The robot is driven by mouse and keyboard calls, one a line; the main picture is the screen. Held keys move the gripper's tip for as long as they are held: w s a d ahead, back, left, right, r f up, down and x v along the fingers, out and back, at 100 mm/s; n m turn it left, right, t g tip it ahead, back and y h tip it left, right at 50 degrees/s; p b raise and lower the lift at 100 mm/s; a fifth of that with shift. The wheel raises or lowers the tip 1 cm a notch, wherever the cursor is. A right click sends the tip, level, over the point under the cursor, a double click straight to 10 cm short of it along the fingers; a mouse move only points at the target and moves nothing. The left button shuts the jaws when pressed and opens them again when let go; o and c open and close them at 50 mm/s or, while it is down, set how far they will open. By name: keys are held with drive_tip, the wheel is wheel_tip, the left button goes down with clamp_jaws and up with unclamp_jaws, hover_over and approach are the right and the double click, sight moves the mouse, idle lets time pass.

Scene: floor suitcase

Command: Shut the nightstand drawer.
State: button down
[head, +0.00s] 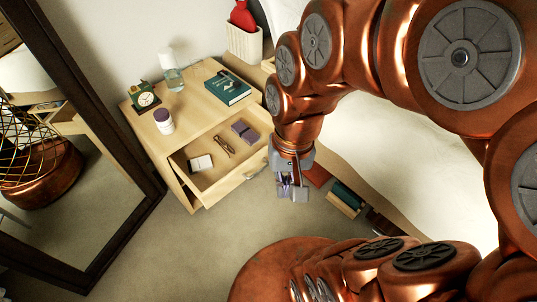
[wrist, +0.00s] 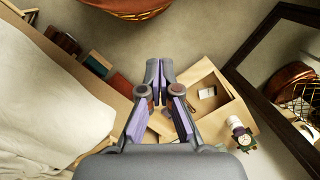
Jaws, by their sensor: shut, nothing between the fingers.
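The light wood nightstand (head: 206,112) stands against the wall in the head view. Its drawer (head: 232,185) is pulled out, with a small handle (head: 254,168) on its front. In it lie a white and black box (head: 200,163), a pair of glasses (head: 224,145) and a purple box (head: 244,132). My gripper (head: 292,190) points down, shut and empty, just right of the drawer front; I cannot tell whether it touches. In the wrist view the shut fingertips (wrist: 159,66) are left of the open drawer (wrist: 228,103), which the right finger partly hides.
On the nightstand top are a clock (head: 146,99), a jar (head: 163,121), a bottle (head: 171,72) and a teal book (head: 228,87). A dark-framed mirror (head: 105,110) stands at left. Carpet before the drawer is clear.

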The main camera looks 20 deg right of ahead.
drive_tip(key=w+d+f+m+t+y+b, duration=0.1)
drive_tip(key=w+d+f+m+t+b, duration=0.1)
drive_tip(key=w+f+m+b, duration=0.6)
drive_tip(key=w+d+f+m+t+y+b, duration=0.2)
drive_tip(key=w+f+m+b, duration=0.45)
drive_tip(key=f+b, duration=0.3)
drive_tip(key=w+d+f+m+t+h+b, duration=0.1)
drive_tip(key=w+d+f+m+t+b, duration=0.2)
drive_tip(key=w+d+f+m+b, duration=0.35)
drive_tip(key=w+d+f+m+t+b, duration=0.2)
drive_tip(key=w+d+f+m+b, duration=0.1)
drive_tip(key=d+f+m+b, duration=0.5)
drive_tip(key=w+a+f+b, duration=0.2)
drive_tip(key=w+f+b, duration=0.2)
drive_tip(key=w, duration=0.6)
drive_tip(key=shift+w+a+f+n, duration=0.3)
drive_tip(key=shift+w+a+f, duration=0.1)
drive_tip(key=shift+f, duration=0.4)
drive_tip(key=shift+r, duration=0.1)
